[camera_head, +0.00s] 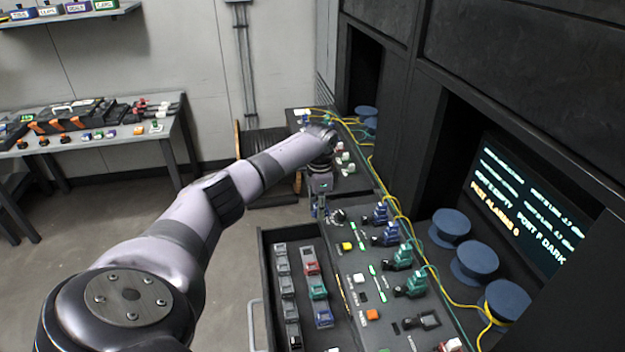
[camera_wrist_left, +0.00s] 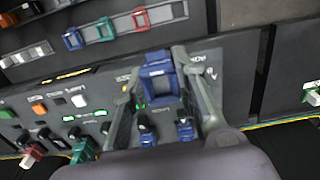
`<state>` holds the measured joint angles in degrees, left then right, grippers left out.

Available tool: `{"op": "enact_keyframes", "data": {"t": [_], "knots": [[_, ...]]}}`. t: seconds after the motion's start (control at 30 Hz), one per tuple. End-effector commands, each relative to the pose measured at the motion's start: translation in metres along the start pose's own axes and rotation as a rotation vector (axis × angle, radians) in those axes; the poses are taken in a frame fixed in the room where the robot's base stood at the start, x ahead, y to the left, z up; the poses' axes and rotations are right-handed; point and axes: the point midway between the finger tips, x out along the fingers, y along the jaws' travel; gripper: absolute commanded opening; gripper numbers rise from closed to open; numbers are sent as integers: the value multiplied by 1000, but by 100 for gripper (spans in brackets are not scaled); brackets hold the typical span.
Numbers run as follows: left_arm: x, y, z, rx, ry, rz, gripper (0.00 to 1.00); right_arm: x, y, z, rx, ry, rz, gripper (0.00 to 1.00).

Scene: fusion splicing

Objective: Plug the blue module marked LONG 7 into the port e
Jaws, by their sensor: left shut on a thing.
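My left gripper (camera_head: 320,210) is over the far end of the near port panel (camera_head: 362,262). In the left wrist view its two fingers (camera_wrist_left: 158,98) stand on either side of a blue module (camera_wrist_left: 157,75) with a small pale label, too small to read, and they are shut on it. I cannot tell whether the module touches the panel below. Two blue modules (camera_head: 380,212) sit in the panel to the right of the gripper, with green modules (camera_head: 404,255) nearer to me. The letter of port e is not readable. My right gripper is not in view.
An open drawer (camera_head: 262,290) at the left of the panel holds grey holders with red, green and blue modules (camera_head: 324,317). Yellow cables (camera_head: 430,265) run along the panel's right side, beside blue round spools (camera_head: 474,260). A lit screen (camera_head: 525,205) stands at right.

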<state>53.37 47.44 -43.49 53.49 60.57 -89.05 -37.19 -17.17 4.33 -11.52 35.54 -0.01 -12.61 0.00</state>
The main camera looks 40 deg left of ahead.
Motion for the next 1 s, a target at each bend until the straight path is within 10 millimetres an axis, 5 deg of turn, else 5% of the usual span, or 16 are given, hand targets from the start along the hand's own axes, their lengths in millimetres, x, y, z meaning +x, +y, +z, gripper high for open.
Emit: {"op": "enact_keyframes", "data": {"t": [1.0], "knots": [[-1,88,-53,3,0,0,6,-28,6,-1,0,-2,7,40]]}}
